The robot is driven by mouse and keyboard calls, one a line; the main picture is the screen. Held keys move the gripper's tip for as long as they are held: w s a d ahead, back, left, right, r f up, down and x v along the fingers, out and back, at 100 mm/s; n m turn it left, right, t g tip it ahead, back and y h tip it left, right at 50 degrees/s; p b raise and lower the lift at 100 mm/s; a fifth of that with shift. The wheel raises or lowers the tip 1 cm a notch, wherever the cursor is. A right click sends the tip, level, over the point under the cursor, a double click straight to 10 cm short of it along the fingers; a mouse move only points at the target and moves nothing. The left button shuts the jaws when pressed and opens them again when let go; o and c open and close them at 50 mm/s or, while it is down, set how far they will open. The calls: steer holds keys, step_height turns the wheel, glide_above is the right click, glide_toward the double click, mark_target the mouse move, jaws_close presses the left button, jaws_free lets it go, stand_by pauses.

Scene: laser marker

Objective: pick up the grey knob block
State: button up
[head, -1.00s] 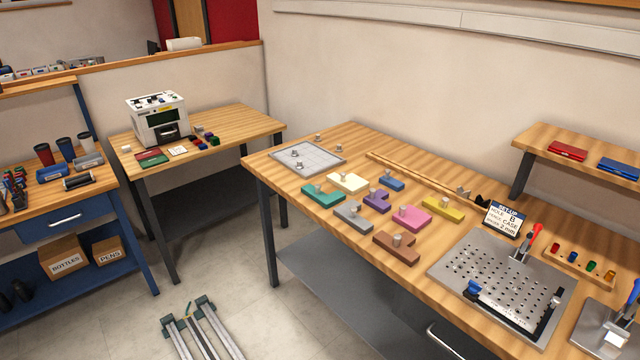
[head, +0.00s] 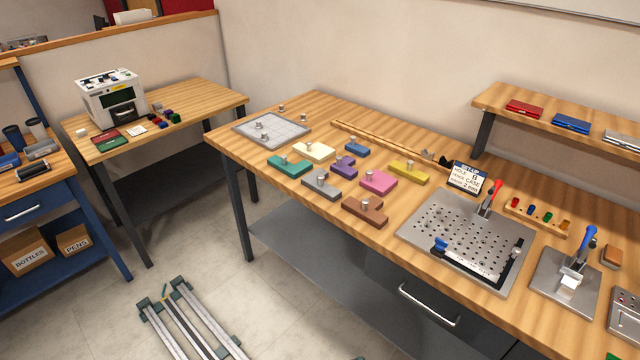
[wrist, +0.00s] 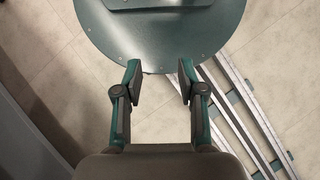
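The grey knob block (head: 321,188) lies on the wooden workbench (head: 330,108), with a metal knob standing up on it. It sits among other coloured knob blocks, between the teal block and the brown block, with the purple block just behind it. My gripper (wrist: 158,84) shows only in the wrist view. Its two fingers are apart with nothing between them. It hangs over the floor and my own base, away from the bench. The head view does not show the gripper.
Teal (head: 288,166), cream (head: 314,151), purple (head: 343,167), blue (head: 356,149), pink (head: 378,182), yellow (head: 409,172) and brown (head: 364,211) blocks surround it. A perforated metal plate (head: 420,232) lies to the right. A grid plate (head: 288,124) lies at the far left end.

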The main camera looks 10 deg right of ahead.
steer(key=shift+o, duration=0.2)
steer(key=o, duration=0.6)
steer(key=shift+o, duration=0.2)
